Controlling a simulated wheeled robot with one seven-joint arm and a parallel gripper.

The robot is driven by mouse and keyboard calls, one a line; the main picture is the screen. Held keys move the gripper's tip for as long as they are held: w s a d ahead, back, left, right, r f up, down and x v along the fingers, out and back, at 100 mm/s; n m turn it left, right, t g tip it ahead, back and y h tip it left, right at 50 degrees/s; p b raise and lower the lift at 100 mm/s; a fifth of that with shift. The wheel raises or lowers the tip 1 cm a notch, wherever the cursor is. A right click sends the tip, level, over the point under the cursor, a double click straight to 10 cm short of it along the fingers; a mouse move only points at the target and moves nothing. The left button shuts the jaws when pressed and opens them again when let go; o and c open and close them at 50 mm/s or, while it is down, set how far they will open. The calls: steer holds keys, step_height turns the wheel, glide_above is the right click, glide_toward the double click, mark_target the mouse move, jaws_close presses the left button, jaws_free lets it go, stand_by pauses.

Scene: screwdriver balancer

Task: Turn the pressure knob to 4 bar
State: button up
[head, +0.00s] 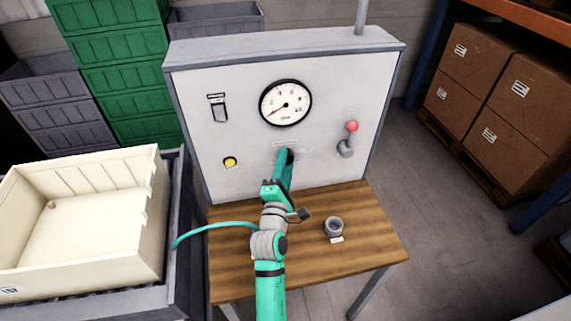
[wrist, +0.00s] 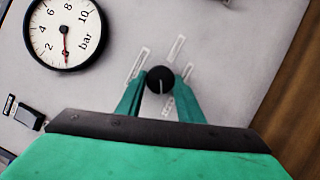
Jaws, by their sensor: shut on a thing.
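The pressure knob (wrist: 159,75) is a round black knob with a pale mark, which points down in the wrist view. It sits on the front of a grey panel (head: 240,130). My gripper (wrist: 160,90) is shut on the knob, one green finger on each side. In the head view my gripper (head: 289,163) reaches the panel below the gauge and hides most of the knob. The round gauge (head: 288,92), marked in bar, also shows in the wrist view (wrist: 75,25). Its red needle points near the low end of the scale, below 2.
A yellow button (head: 230,162) and a switch (head: 218,110) are left. A grey ring-like part (head: 334,226) stands on the wooden table (head: 370,245). A cream crate (head: 90,215) is at left, cardboard boxes (head: 480,65) at right.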

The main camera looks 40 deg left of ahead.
steer(key=m+g, duration=0.2)
steer(key=m, duration=0.3)
steer(key=m+g, duration=0.3)
steer(key=m, duration=0.3)
steer(key=r+m+g, duration=0.1)
steer(key=m+g, duration=0.2)
steer(key=m, duration=0.2)
steer(key=shift+w+d+r+m+y, duration=0.1)
steer(key=shift+w+d+m+y, duration=0.2)
steer(key=shift+w+m, duration=0.1)
steer(key=shift+d+m+g+y, duration=0.1)
steer(key=shift+m+g+y, duration=0.65)
steer(key=shift+m, duration=0.45)
steer(key=shift+w+m+g+y, duration=0.1)
steer(key=shift+m+g+y, duration=0.4)
steer(key=shift+m, duration=0.6)
steer(key=o, duration=1.1)
